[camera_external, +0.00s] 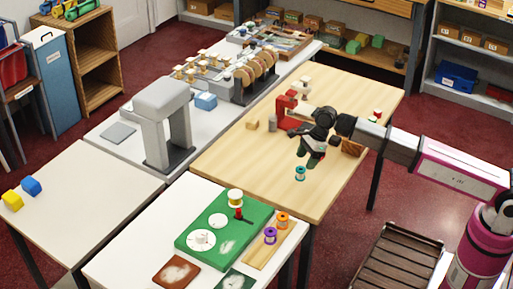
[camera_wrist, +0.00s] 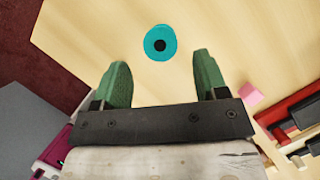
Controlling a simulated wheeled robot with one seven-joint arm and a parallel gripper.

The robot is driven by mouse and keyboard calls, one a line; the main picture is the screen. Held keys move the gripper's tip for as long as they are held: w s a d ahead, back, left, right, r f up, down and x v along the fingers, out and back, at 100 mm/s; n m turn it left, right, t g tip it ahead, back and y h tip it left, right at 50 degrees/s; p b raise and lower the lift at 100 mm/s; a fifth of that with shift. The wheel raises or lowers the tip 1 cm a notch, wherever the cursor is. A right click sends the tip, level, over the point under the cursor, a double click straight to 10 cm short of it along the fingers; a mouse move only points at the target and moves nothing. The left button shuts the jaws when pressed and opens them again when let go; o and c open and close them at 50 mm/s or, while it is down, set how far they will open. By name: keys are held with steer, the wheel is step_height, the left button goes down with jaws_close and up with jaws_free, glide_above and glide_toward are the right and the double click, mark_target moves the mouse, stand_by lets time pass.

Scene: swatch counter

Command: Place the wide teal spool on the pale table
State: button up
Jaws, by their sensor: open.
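A teal spool (camera_external: 300,174) stands upright near the front edge of the light wooden table. In the wrist view I look down on the round teal top of the spool (camera_wrist: 168,36), with a dark hole in its middle. My gripper (camera_external: 311,159) hangs above the same table, close to the spool, pointing down. In the wrist view my gripper (camera_wrist: 160,62) is open, with its two green fingers apart and nothing between them. The spool lies just beyond the fingertips, not touching them. A pale off-white table (camera_external: 70,200) stands at the left.
Yellow and blue blocks (camera_external: 22,193) sit at the pale table's left. The front white table holds a green board (camera_external: 219,228) and a wooden strip with orange and purple spools (camera_external: 270,236). A red device (camera_external: 287,108) stands behind my gripper. A pink block (camera_wrist: 250,94) lies right of my fingers.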

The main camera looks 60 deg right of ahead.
steer(key=v, duration=0.7)
steer(key=shift+d+f, duration=0.1)
